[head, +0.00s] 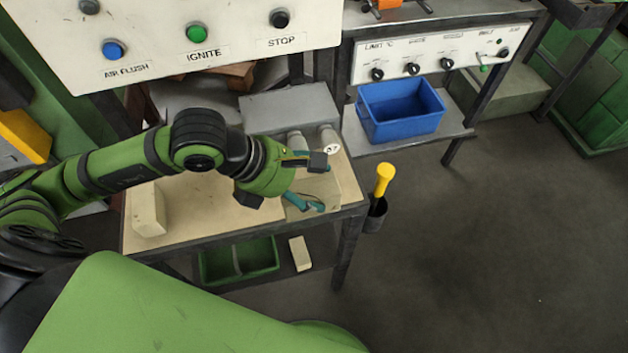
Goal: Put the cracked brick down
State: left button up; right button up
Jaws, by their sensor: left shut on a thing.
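My left gripper (316,182) reaches over the right end of the workbench (215,200), its teal fingers around a pale block. The block, taken as the cracked brick (325,190), is partly hidden by the gripper. I cannot make out a crack on it, nor whether it touches the bench top. Another pale brick (149,208) stands at the left end of the bench. A third pale brick (300,254) lies on the shelf below. My right gripper is not in view.
A grey box (288,108) with two pale cylinders stands behind the gripper. A yellow-handled tool (383,180) sits in a holder at the bench's right edge. A blue bin (400,112) stands on the side shelf. A green tray (238,260) is below. The bench middle is clear.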

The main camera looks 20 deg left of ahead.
pick_arm(q)
jog(key=w+f+b, duration=0.1)
jog(key=b, duration=0.2)
jog(key=shift+f, duration=0.2)
jog(key=shift+w+a+r, duration=0.15)
jog(key=shift+w, duration=0.2)
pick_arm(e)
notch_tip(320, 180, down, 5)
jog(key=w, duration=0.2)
pick_arm(q)
jog(key=w+f, duration=0.1)
jog(key=w, duration=0.1)
jog(key=w+f+p, duration=0.1)
jog(key=w, duration=0.1)
jog(key=w+f+p, duration=0.1)
jog(key=w, duration=0.1)
jog(key=shift+w+a+f, duration=0.15)
jog(key=shift+a+f, duration=0.1)
jog(key=shift+a, duration=0.1)
notch_tip(320, 180, down, 4)
jog(key=shift+r+p, duration=0.1)
jog(key=shift+p, duration=0.7)
jog(key=shift+f, duration=0.2)
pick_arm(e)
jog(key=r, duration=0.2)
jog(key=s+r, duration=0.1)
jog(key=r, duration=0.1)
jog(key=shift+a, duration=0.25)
